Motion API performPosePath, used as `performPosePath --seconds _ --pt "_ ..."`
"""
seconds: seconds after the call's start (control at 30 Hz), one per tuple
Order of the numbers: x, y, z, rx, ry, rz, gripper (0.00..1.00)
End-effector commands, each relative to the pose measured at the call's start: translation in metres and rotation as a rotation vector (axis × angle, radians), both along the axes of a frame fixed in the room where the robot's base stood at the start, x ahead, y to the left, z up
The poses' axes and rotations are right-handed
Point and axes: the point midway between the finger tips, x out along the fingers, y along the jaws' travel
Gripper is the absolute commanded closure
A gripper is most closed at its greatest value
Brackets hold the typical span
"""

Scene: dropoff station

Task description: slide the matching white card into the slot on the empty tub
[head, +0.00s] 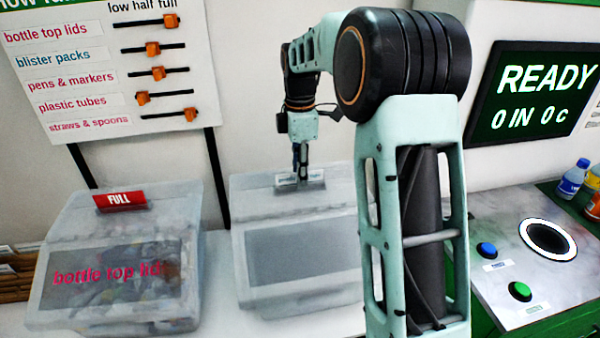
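The empty tub (248,219) is clear plastic with a grey front panel and stands in the middle of the white counter. A small pale holder with the slot (316,176) is on its sloping lid. A white card (287,183) is at this holder, its print too small to read. My gripper (300,177) points down over the lid, its narrow fingers close together and apparently shut on the card. I cannot tell how deep the card sits in the slot. My arm hides the tub's right side.
A full tub (190,237) with a red FULL tag (120,199) and pink "bottle top lid" lettering stands at left. A wall board (95,75) lists several categories with orange sliders. A card rack (14,273) is at far left; a button console (500,285) is at right.

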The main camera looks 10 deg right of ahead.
Motion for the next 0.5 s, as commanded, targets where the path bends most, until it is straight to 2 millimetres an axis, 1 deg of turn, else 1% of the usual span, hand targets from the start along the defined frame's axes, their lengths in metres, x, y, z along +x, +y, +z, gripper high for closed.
performPosePath --seconds 0.17,0.4,0.5 --pt "0.001 0.000 0.023 0.000 -0.005 0.000 0.75" --pt "0.002 0.000 0.075 0.000 -0.006 -0.001 0.75" --pt "0.001 0.000 0.094 0.000 -0.004 -0.001 0.75"
